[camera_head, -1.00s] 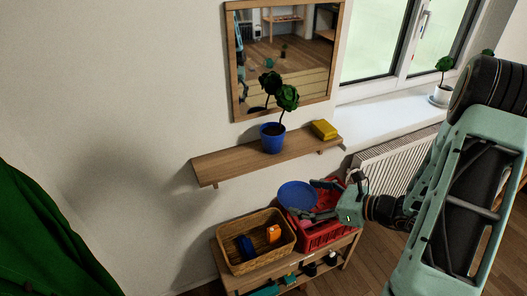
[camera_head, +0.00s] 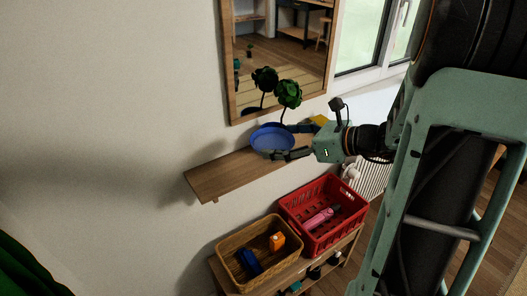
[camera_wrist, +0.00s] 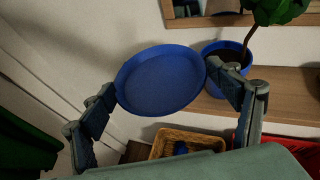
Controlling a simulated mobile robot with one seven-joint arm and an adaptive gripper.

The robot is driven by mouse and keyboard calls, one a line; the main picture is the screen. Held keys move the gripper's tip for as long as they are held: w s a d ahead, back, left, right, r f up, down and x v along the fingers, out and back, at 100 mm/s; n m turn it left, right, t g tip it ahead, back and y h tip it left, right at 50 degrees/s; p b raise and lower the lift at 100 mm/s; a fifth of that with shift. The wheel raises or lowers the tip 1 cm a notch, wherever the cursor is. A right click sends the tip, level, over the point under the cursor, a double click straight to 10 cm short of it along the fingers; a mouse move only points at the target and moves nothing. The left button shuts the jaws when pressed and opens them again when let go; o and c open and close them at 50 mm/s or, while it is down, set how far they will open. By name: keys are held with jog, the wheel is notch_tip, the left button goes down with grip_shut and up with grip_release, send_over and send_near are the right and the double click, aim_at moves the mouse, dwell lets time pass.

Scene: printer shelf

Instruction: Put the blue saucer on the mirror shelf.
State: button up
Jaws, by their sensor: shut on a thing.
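The blue saucer (camera_head: 271,137) is held by my gripper (camera_head: 290,140), raised to about the height of the mirror shelf (camera_head: 222,175). In the head view it overlaps the shelf and hides most of the potted plant's blue pot. In the wrist view the saucer (camera_wrist: 161,80) sits between the two fingers of my gripper (camera_wrist: 165,100), next to the blue pot. The wooden shelf (camera_wrist: 288,98) shows behind the pot at right. I cannot tell the exact gap between saucer and shelf.
A plant (camera_head: 288,95) stands on the shelf below the mirror (camera_head: 281,50), with a yellow object (camera_head: 319,120) to its right. The shelf's left part is clear. Below are a wicker basket (camera_head: 230,270) and a red crate (camera_head: 312,240) holding a pink item.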

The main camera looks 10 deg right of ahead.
jog(key=shift+w+a, duration=0.15)
jog(key=shift+a, duration=0.15)
jog(key=w+a+f, duration=0.4)
jog(key=a, duration=0.4)
send_over(234, 174)
jog(key=f, duration=0.4)
jog(key=shift+s+d+f, duration=0.15)
jog(key=shift+d+f, duration=0.15)
jog(key=shift+d, duration=0.05)
jog(key=shift+a+f, duration=0.15)
jog(key=shift+f, duration=0.05)
jog(key=f, duration=0.3)
jog(key=shift+w+a+f, duration=0.1)
jog(key=shift+w+a, duration=0.1)
jog(key=shift+a, duration=0.05)
jog(key=shift+f, duration=0.25)
jog(key=shift+f, duration=0.1)
